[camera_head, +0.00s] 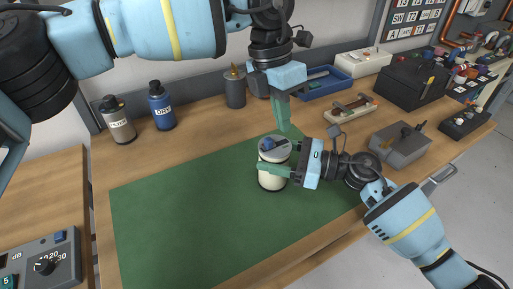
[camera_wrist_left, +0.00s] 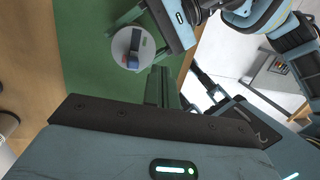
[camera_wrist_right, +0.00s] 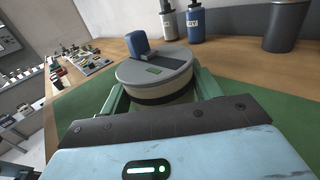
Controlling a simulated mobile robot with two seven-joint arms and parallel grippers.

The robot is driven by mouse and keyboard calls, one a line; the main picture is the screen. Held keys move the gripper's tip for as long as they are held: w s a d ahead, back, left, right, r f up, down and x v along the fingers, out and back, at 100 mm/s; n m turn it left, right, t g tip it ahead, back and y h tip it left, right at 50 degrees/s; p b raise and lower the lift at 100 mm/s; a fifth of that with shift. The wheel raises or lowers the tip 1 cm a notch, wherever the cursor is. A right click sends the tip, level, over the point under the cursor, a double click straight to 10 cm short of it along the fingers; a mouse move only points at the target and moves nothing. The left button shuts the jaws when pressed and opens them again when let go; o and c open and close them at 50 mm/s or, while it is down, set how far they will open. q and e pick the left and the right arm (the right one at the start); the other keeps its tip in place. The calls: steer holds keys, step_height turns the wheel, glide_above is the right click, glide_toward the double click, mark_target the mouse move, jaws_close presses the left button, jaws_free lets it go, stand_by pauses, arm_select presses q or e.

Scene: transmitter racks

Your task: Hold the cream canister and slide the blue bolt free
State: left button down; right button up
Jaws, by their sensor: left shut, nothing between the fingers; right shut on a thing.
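The cream canister (camera_head: 272,180) stands upright on the green mat (camera_head: 190,215). Its grey lid carries a blue bolt (camera_head: 268,144) near one edge. The bolt also shows in the right wrist view (camera_wrist_right: 140,43) and the left wrist view (camera_wrist_left: 133,60). My right gripper (camera_head: 273,171) is shut around the canister's body, with a finger on each side in the right wrist view (camera_wrist_right: 158,95). My left gripper (camera_head: 285,128) points down above and slightly right of the lid, shut and empty. It appears apart from the bolt.
Behind the mat stand a grey bottle (camera_head: 118,120), a blue bottle labelled DRY (camera_head: 161,106) and a dark pen cup (camera_head: 235,88). A grey box (camera_head: 400,146), a blue tray (camera_head: 324,83) and a black case (camera_head: 408,80) stand at the right. The mat's left part is clear.

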arm_select(q)
step_height(320, 180, down, 4)
steer(key=s+d+m+g+h, duration=0.1)
steer(key=s+d+h, duration=0.1)
steer(key=s+h, duration=0.15)
steer(key=n+t+h, duration=0.2)
steer(key=t+h, duration=0.4)
steer(key=h, duration=0.5)
glide_toward(265, 143)
steer(key=s+d+r, duration=0.3)
steer(key=d, duration=0.2)
steer(key=s+a+f+m+t+y, duration=0.1)
steer(key=s+a+f+t+y, duration=0.1)
steer(key=a+t, duration=0.4)
steer(key=shift+s+a+f, duration=0.75)
steer(key=shift+s+a, duration=0.45)
steer(key=shift+a, duration=0.65)
steer(key=shift+w+d, duration=0.1)
steer(key=x, duration=1.3)
steer(key=shift+w+d, duration=0.2)
steer(key=shift+d, duration=0.15)
